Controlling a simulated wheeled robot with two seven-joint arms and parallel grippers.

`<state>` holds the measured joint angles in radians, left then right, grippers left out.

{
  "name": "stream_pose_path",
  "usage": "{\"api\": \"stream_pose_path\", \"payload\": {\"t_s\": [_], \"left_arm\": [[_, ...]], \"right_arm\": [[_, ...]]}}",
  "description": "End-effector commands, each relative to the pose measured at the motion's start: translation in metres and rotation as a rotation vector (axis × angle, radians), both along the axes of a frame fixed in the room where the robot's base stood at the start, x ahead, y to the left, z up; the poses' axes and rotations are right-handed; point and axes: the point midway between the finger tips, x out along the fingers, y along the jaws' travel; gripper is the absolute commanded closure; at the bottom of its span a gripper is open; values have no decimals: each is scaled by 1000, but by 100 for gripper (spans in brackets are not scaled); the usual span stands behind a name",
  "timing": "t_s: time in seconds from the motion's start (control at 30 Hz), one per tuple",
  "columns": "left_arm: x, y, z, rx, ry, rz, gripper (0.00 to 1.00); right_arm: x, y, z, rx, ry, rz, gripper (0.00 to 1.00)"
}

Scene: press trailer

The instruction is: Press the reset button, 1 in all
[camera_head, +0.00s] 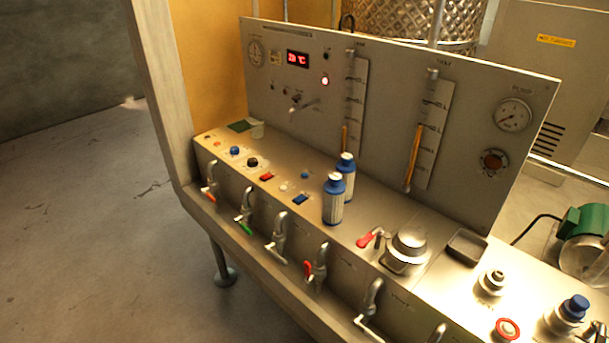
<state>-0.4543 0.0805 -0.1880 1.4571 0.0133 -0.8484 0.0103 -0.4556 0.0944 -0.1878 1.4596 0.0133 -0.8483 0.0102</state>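Several buttons and switches sit on the flat top of the metal console, with labels too small to read, so I cannot tell which is the reset button. At the left end are a blue button (234,151), a black knob (253,162), a red switch (267,176), a pale button (284,187), a small blue button (305,174) and a blue switch (300,199). A round red-rimmed button or cap (507,329) is at the lower right. Neither of my grippers is in view.
Two blue-capped bottles (333,205) stand mid-console. Taps (280,235) with coloured levers line the front edge. A red-handled valve (370,239), a metal cap (409,244) and a blue-topped fitting (571,309) stand to the right. An upright gauge panel (390,85) rises behind. Open floor lies left.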

Motion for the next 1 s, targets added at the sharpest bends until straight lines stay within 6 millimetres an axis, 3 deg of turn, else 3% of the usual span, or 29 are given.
{"api": "stream_pose_path", "payload": {"t_s": [0.63, 1.0], "left_arm": [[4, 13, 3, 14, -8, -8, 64], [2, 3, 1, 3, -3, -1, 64]], "right_arm": [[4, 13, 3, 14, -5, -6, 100], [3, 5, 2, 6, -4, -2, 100]]}}
